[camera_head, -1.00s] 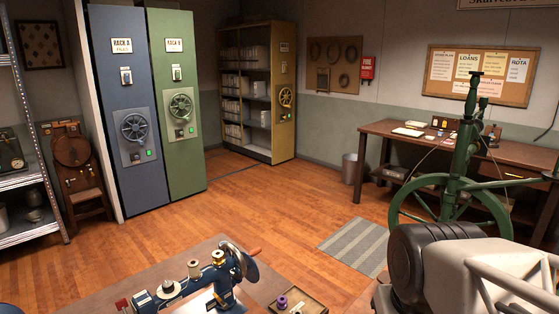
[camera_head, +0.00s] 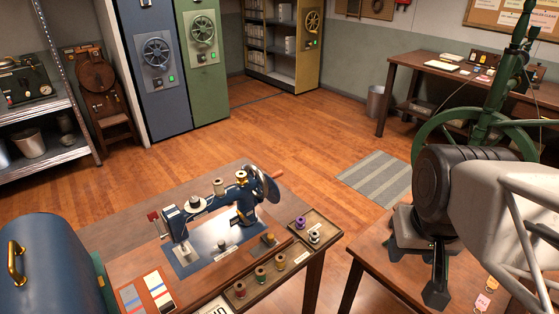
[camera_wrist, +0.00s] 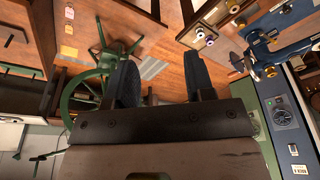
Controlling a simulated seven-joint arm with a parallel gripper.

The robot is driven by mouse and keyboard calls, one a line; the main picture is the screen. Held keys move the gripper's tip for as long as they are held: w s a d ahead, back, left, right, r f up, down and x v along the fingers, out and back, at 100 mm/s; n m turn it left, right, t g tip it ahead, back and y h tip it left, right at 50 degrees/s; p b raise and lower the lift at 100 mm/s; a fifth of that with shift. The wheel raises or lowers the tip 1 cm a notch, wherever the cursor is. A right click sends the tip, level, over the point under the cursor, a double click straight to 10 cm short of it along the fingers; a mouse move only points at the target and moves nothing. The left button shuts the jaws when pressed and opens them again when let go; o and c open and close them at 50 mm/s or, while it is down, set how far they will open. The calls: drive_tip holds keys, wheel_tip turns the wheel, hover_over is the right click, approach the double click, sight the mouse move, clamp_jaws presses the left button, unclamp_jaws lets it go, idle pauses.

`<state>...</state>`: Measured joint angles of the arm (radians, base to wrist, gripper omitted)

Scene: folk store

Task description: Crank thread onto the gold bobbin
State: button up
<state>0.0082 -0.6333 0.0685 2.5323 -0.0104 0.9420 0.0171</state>
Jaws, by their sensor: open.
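A blue hand-crank sewing machine (camera_head: 245,205) stands on the wooden table. Its dark handwheel (camera_head: 262,186) is on the right with a wooden crank knob (camera_head: 277,173). A gold-topped spool (camera_head: 241,178) and a beige spool (camera_head: 218,187) stand on top.
A small tray (camera_head: 327,226) holds a purple spool (camera_head: 299,223) and a pale-topped one (camera_head: 314,237). A blue domed case (camera_head: 45,265) stands at left. Colored cards (camera_head: 157,288) lie at the front. Open floor lies behind the table.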

drive_tip(key=shift+o, duration=0.2)
drive_tip(key=n+g+y, duration=0.3)
drive_tip(key=n, duration=2.4)
hover_over(280, 171)
drive_tip(key=d, duration=0.3)
wheel_tip(280, 171, down, 13)
drive_tip(key=shift+w+a+f, duration=0.1)
drive_tip(key=shift+w+f, duration=0.1)
drive_tip(key=shift+w, duration=0.15)
drive_tip(key=shift+f, duration=0.2)
drive_tip(key=shift+s+x, duration=0.1)
drive_tip(key=shift+x, duration=2.2)
drive_tip(key=shift+s+x, duration=0.15)
drive_tip(key=shift+x, duration=2.2)
